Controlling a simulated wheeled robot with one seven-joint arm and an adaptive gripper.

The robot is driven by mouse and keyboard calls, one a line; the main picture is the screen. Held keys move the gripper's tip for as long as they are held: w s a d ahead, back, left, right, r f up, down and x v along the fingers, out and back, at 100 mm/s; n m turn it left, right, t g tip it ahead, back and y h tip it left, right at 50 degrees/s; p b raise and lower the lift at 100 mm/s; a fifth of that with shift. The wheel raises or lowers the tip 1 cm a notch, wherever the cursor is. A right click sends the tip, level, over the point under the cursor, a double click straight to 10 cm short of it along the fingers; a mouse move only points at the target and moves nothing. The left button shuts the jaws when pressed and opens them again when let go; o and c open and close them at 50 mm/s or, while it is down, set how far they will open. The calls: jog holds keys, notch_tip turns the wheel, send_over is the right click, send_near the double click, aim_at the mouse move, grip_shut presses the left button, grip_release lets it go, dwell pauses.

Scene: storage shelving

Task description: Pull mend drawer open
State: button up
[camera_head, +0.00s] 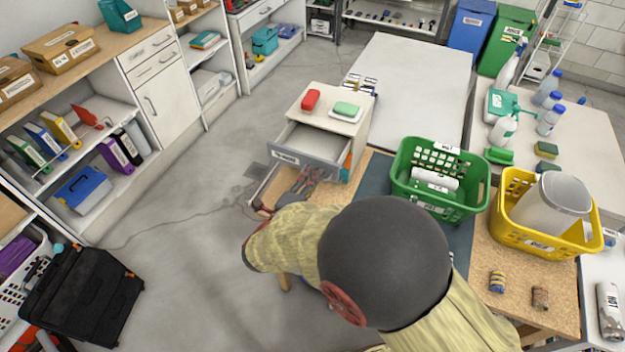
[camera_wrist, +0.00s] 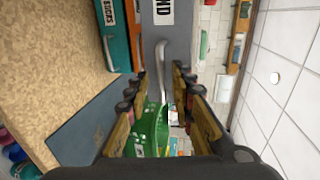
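The drawer unit (camera_head: 345,102) stands on the bench in the head view. Its upper drawer (camera_head: 310,160) has a grey front with a label too small to read there, and it stands out from the unit with its inside showing. In the wrist view a grey drawer front (camera_wrist: 185,32) has a label ending in "ND" and a curved metal handle (camera_wrist: 160,62). My gripper (camera_wrist: 158,76) is open, with one finger on each side of the handle; I cannot tell whether either touches it. In the head view my gripper (camera_head: 300,182) is just below the grey front, partly hidden by my arm.
A red item (camera_head: 311,99) and a green item on a white dish (camera_head: 346,111) lie on the unit. A green basket (camera_head: 412,199) and a yellow basket (camera_head: 511,225) stand to the right. A teal box (camera_wrist: 113,35) is beside the drawer front.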

jog(key=v, duration=1.2)
dwell(0.6)
